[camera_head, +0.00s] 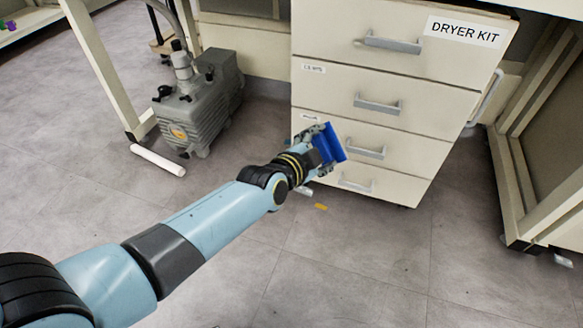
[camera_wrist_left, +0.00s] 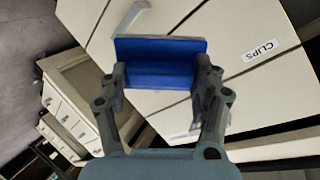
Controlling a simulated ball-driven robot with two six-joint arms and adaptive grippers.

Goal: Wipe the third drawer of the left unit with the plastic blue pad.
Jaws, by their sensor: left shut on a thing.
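The blue plastic pad (camera_head: 329,144) is held in my left gripper (camera_head: 318,147), close in front of the left part of a cream drawer unit (camera_head: 345,90). In the left wrist view the pad (camera_wrist_left: 160,62) sits between both fingers of the left gripper (camera_wrist_left: 160,80), its broad face toward the drawer fronts. The third drawer (camera_head: 390,150) down has a grey handle, and the pad overlaps its left end in the head view. I cannot tell whether the pad touches it. My right gripper is not in view.
A grey pump (camera_head: 195,110) stands on the floor to the left, with a white tube (camera_head: 158,160) near it. A table leg (camera_head: 105,75) is at the left and a cream frame (camera_head: 515,190) at the right. The floor in front of the drawers is mostly clear.

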